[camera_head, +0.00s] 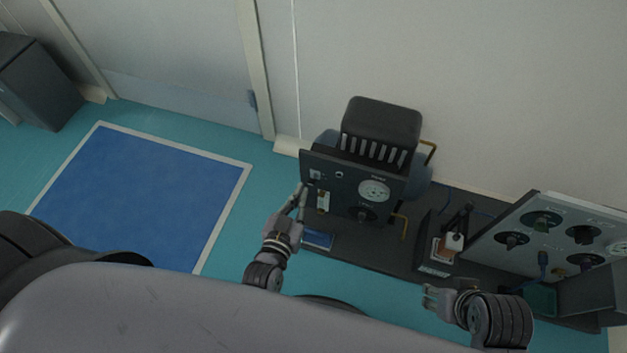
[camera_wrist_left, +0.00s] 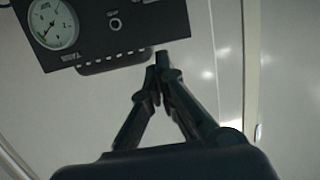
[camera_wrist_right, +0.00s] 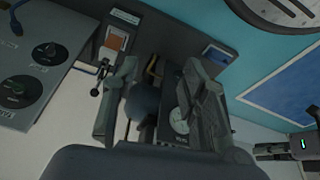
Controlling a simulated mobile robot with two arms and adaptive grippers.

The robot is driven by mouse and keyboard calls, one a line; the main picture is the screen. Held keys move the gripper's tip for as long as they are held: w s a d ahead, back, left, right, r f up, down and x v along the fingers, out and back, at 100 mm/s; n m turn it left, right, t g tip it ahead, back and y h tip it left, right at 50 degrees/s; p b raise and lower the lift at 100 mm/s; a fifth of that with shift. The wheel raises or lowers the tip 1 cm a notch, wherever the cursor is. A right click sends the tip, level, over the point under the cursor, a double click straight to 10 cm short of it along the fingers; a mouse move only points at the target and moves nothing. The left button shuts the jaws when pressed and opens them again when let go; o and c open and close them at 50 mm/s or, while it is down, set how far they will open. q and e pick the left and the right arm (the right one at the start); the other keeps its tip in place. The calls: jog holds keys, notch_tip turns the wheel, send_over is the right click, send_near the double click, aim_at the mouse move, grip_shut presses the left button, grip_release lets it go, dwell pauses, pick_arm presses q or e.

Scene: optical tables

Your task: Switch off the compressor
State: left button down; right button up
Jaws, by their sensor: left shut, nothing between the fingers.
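The compressor (camera_head: 352,178) stands against the wall, with a dark front panel, a white gauge (camera_head: 374,190), a small switch (camera_head: 316,175) at its upper left and a black knob (camera_head: 362,214). My left gripper (camera_head: 301,190) is shut and empty, close to the panel's left edge; contact cannot be told. In the left wrist view its joined fingertips (camera_wrist_left: 161,58) lie just below the panel (camera_wrist_left: 95,30), which appears upside down with its gauge (camera_wrist_left: 53,22). The switch is not clearly seen there. My right gripper (camera_head: 430,294) is open and empty, in front of the bench.
A second panel (camera_head: 545,230) with several knobs stands at the right, with a dark box (camera_head: 595,290) in front. A dark base (camera_head: 385,257) carries a blue card (camera_head: 318,239) and a small stand (camera_head: 453,241). A blue floor mat (camera_head: 140,195) lies at the left, clear.

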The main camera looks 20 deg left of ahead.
aim_at(317, 159)
pick_arm(q)
jog(key=w+b, duration=0.1)
jog(key=w, duration=0.2)
jog(key=w+f+b, duration=0.1)
jog(key=w, duration=0.2)
jog(key=w+f+b, duration=0.1)
jog(key=w, duration=0.2)
jog(key=shift+w+d, duration=0.2)
jog(key=shift+w, duration=0.2)
jog(key=s+f, duration=0.1)
jog(key=s+f+b, duration=0.1)
jog(key=f, duration=0.1)
jog(key=shift+f, duration=0.15)
pick_arm(e)
jog(key=w+a+r+t+y, duration=0.1)
jog(key=w+t, duration=0.3)
jog(key=w, duration=0.4)
jog(key=shift+a+r+t, duration=0.4)
jog(key=shift+a+r, duration=0.4)
jog(key=shift+r, duration=0.05)
pick_arm(q)
jog(key=shift+f, duration=0.1)
pick_arm(e)
jog(key=shift+w, duration=0.1)
